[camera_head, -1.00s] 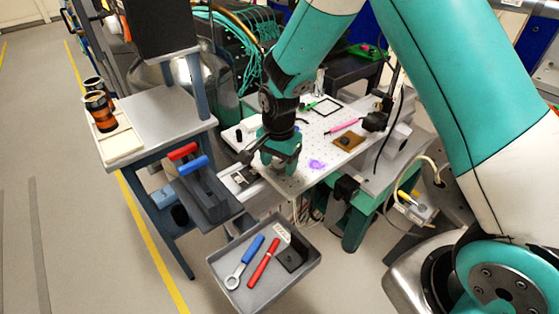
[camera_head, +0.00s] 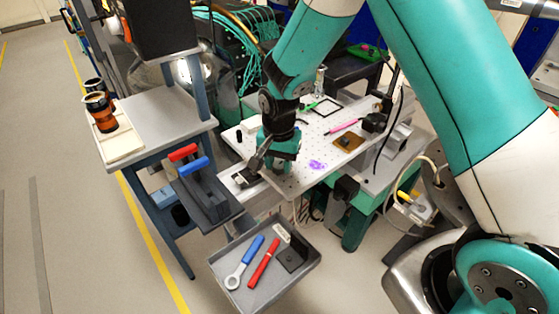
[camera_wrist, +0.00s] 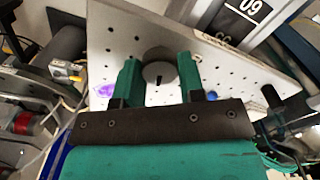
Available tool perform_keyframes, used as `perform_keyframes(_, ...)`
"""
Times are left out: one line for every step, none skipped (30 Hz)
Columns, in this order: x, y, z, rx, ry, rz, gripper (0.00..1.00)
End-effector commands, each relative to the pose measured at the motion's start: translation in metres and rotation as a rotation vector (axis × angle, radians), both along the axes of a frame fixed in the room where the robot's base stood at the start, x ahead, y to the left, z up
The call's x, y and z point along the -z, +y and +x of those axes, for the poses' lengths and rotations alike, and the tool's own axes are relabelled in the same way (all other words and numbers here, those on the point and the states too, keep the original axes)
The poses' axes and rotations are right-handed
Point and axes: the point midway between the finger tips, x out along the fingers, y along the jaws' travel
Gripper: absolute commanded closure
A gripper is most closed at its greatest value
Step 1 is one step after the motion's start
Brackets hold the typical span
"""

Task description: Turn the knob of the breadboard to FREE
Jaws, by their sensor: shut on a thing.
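The breadboard (camera_head: 303,176) is a pale plate with a grid of holes in the head view. It also fills much of the wrist view (camera_wrist: 112,45). The knob (camera_wrist: 158,73) is a round grey disc with a short dark mark, in the wrist view. My gripper (camera_wrist: 158,82) is shut on the knob, with one green finger on each side of it. In the head view my gripper (camera_head: 277,160) is at the breadboard's near left part, pointing down, and hides the knob. I cannot read any label beside the knob.
A pink pen (camera_head: 342,127), a brown square plate (camera_head: 348,142) and a purple patch (camera_head: 317,164) are on the breadboard. A grey tray (camera_head: 263,298) with tools is in front. A side table (camera_head: 165,122) stands at left. A sign reading 09 (camera_wrist: 248,10) shows in the wrist view.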

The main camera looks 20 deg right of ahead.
Motion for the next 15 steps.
perform_keyframes(-0.0011, 0.0000, 0.0004, -0.040, -0.001, 0.000, 0.87)
perform_keyframes(-0.0011, 0.0000, 0.0004, -0.069, -0.001, 0.000, 0.87)
perform_keyframes(-0.0011, 0.0000, 0.0004, -0.107, -0.001, 0.000, 0.87)
perform_keyframes(-0.0012, 0.0001, 0.0006, -0.136, -0.001, 0.000, 0.87)
perform_keyframes(-0.0012, 0.0001, 0.0006, -0.165, -0.001, 0.000, 0.87)
perform_keyframes(-0.0012, 0.0001, 0.0006, -0.203, -0.001, 0.000, 0.87)
perform_keyframes(-0.0013, 0.0001, 0.0006, -0.231, -0.001, 0.000, 0.87)
perform_keyframes(-0.0013, 0.0001, 0.0006, -0.260, -0.001, 0.000, 0.87)
perform_keyframes(-0.0013, 0.0001, 0.0006, -0.298, -0.001, 0.000, 0.87)
perform_keyframes(-0.0013, 0.0001, 0.0006, -0.326, -0.001, 0.000, 0.87)
perform_keyframes(-0.0014, 0.0001, 0.0006, -0.355, -0.001, 0.000, 0.87)
perform_keyframes(-0.0014, 0.0001, 0.0006, -0.393, -0.001, 0.000, 0.87)
perform_keyframes(-0.0014, 0.0001, 0.0006, -0.421, -0.001, 0.000, 0.87)
perform_keyframes(-0.0014, 0.0002, 0.0008, -0.450, -0.001, 0.000, 0.87)
perform_keyframes(-0.0014, 0.0002, 0.0008, -0.488, -0.001, 0.000, 0.87)
